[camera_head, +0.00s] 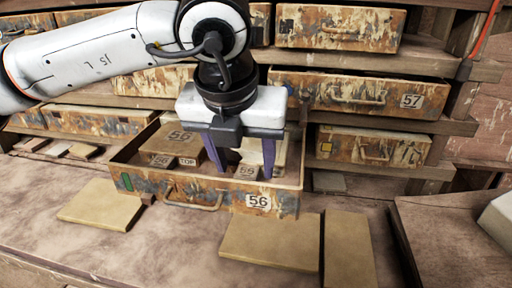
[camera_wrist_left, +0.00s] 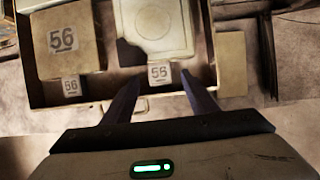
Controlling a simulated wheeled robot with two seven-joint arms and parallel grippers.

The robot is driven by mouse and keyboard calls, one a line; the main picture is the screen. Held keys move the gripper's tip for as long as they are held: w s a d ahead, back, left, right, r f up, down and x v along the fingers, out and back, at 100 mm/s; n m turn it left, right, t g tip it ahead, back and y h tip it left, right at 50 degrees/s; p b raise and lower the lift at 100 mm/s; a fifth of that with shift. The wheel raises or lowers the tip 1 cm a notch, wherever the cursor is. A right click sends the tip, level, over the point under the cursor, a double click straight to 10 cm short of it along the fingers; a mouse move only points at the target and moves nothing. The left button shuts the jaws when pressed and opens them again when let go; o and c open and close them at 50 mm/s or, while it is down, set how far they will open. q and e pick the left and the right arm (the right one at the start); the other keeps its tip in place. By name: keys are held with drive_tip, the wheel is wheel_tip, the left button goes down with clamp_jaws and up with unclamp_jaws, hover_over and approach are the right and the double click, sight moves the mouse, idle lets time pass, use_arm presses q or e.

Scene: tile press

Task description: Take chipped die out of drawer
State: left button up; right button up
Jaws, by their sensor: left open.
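The drawer (camera_head: 140,183) marked 56 is pulled out of the shelf unit. In the left wrist view, a pale square die (camera_wrist_left: 158,14) with a round recess lies in the drawer. A dark notch shows at its lower left corner, like a chip. A brown block (camera_wrist_left: 66,38) marked 56 lies to its left. Small labelled blocks lie nearer the drawer front, one of them (camera_wrist_left: 159,75) between my fingers in that view. My left gripper (camera_head: 245,165) is open, pointing down over the drawer, and partly hides the pale die in the head view. My right gripper is not in view.
Drawer 57 (camera_head: 358,95) sits above and right, and other rusty drawers are around. Flat brown plates lie on the bench, one (camera_head: 270,242) in front of the drawer and one (camera_head: 101,205) at left. A pale object (camera_head: 498,220) is cut off at the right edge.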

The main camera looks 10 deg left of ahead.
use_arm(q)
drive_tip(key=shift+x, duration=1.35)
clamp_jaws()
drive_tip(key=shift+r, duration=0.15)
